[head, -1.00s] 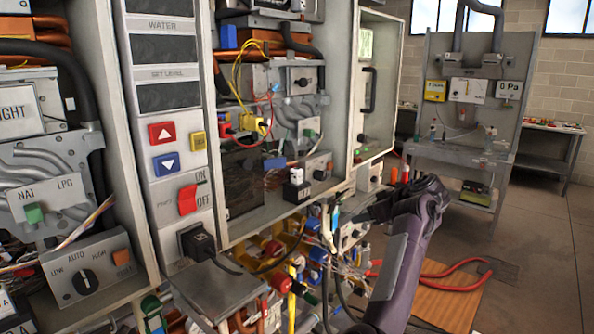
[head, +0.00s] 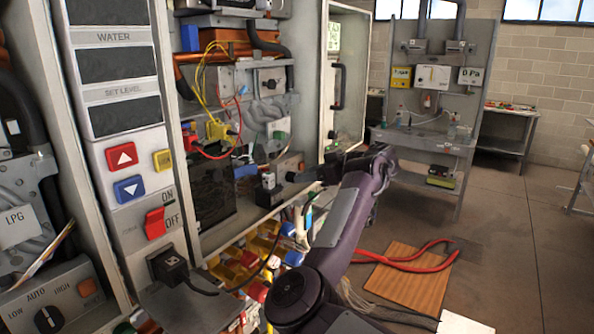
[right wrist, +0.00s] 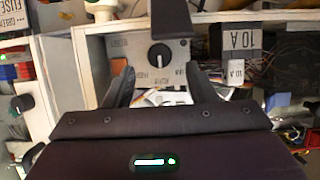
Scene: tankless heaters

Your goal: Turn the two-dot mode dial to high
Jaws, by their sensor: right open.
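A grey box with a black mode dial (right wrist: 160,57) is in the right wrist view. Its white pointer line stands about vertical in the picture. The box's lettering appears upside down and is too small to read surely; I cannot make out dots. My right gripper (right wrist: 159,80) is open, its two fingers apart on either side below the dial, not gripping it. In the head view my right gripper (head: 318,171) reaches leftward into the lower part of the right heater cabinet, and partly hides the dial's area. My left gripper is not in view.
Another dial (head: 47,319), marked LOW, AUTO and HIGH, sits at lower left. A red ON/OFF switch (head: 155,222) is on the panel between the cabinets. The open glass door (head: 346,85) stands behind my right gripper. A 10A block (right wrist: 235,42) is beside the dial box.

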